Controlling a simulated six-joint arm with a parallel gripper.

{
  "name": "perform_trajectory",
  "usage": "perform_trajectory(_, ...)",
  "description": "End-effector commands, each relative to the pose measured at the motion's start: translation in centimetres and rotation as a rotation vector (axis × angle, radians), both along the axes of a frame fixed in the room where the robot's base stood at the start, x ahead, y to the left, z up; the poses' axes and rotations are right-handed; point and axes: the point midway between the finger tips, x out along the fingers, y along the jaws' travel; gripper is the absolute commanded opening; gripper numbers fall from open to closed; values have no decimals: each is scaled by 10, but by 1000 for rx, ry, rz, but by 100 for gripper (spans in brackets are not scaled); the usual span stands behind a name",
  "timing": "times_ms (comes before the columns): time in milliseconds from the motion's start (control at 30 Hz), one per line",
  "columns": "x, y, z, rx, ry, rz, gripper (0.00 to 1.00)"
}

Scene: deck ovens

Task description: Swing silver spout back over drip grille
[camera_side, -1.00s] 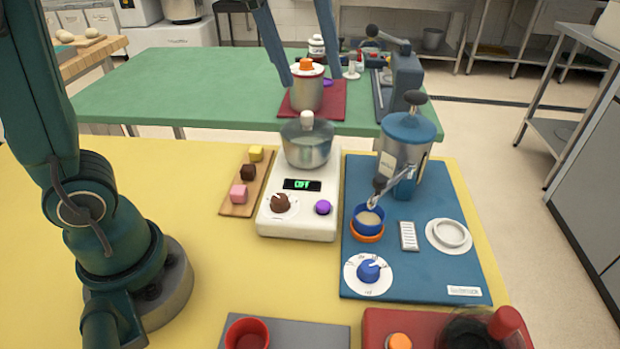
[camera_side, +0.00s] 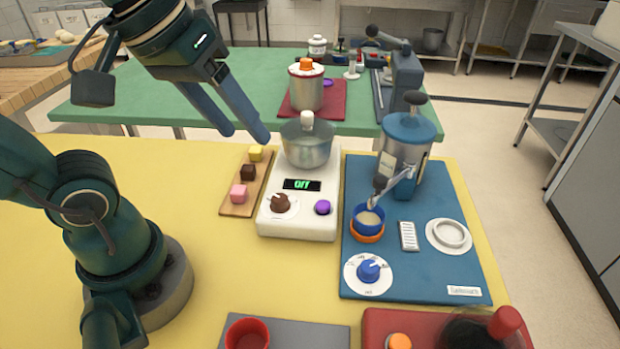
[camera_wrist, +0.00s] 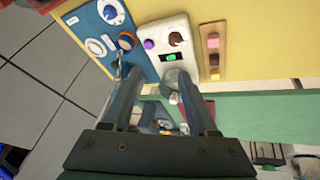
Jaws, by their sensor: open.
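The silver spout (camera_side: 387,190) comes off the front of the blue-lidded silver dispenser (camera_side: 403,150) and points front-left. Its tip is above the blue cup (camera_side: 369,219), which holds a pale liquid and stands on an orange ring (camera_side: 367,238). The white slotted drip grille (camera_side: 408,236) lies bare on the blue mat, right of the cup. My gripper (camera_side: 246,134) is open and empty in the side view, left of the steel pot and well left of the spout. In the wrist view, my gripper's fingers (camera_wrist: 160,85) are apart, and the left one hides part of the dispenser.
A steel pot (camera_side: 306,148) stands on a white cooker (camera_side: 299,222) between my gripper and the dispenser. A board (camera_side: 237,209) with small cubes lies left of it. A blue dial (camera_side: 369,270) and a white dish (camera_side: 449,235) are on the mat.

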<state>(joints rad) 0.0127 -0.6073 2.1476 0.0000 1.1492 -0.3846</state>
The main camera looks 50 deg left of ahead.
Motion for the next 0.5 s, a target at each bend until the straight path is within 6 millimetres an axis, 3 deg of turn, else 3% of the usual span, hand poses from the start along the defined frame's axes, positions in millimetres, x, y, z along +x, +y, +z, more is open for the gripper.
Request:
perform_trajectory(200, -12, 2, -20, 44, -13, -82, 59)
perform_trajectory(500, -16, 2, -30, 68, -20, -126, 59)
